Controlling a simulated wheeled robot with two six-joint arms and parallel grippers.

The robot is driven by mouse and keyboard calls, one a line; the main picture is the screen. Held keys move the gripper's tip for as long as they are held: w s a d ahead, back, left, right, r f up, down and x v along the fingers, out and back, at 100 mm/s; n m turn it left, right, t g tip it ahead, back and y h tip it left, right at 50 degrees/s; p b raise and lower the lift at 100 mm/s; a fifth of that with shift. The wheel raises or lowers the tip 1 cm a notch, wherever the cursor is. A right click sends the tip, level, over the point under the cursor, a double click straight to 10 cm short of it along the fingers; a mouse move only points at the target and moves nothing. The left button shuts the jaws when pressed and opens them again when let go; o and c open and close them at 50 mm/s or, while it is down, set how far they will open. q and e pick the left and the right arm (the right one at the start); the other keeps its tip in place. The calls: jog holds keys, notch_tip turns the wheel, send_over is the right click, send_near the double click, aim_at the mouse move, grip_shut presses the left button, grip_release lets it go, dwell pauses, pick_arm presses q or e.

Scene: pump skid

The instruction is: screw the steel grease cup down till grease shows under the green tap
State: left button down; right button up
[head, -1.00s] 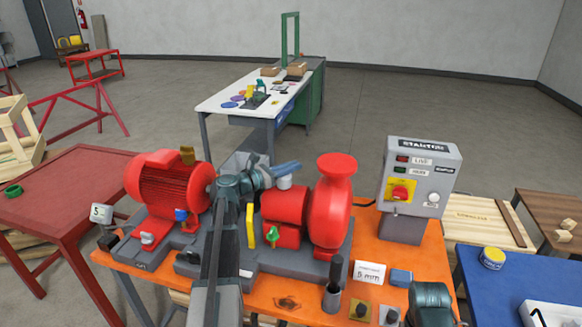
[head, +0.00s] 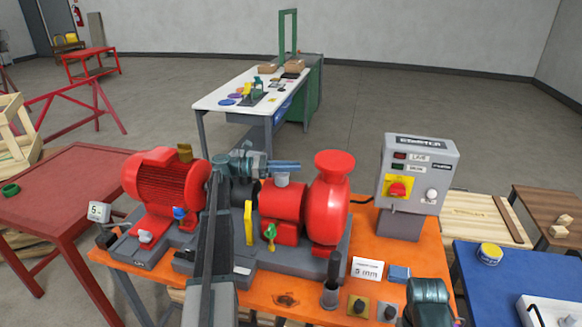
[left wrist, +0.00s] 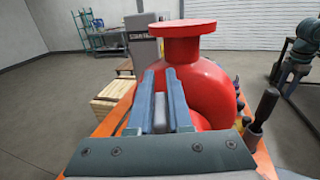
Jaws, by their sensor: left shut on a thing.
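The steel grease cup (head: 282,179) stands upright on top of the red pump bearing housing (head: 284,203). My left gripper (head: 286,166) lies level over it, reaching in from the left, with its blue-grey fingers closed around the cup's top. In the left wrist view the grey cup (left wrist: 160,112) shows between the two fingers (left wrist: 163,95). The green tap (head: 270,232) is on the front of the housing, below the cup. I cannot make out any grease under it. Part of my right arm (head: 429,302) shows at the lower right; its fingertips are not clear.
The red motor (head: 165,185) stands left and the red pump casing (head: 332,205) right of the housing. A grey starter box (head: 418,175) stands behind right on the orange bench (head: 262,303). A dark cylinder (head: 332,285) and small blocks are near the front edge.

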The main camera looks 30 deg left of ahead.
dwell(0.4)
pick_arm(q)
jog(key=c, duration=0.8)
grip_release()
jog(key=shift+c, duration=0.2)
jog(key=shift+r, duration=0.1)
jog(key=shift+r+p, duration=0.4)
jog(key=shift+p, duration=0.15)
jog(key=s+d+r+p, duration=0.2)
jog(key=s+d, duration=0.2)
jog(key=s, duration=0.3)
jog(key=s+d+r+p, duration=0.2)
jog(key=s+d, duration=0.2)
jog(key=s, duration=0.3)
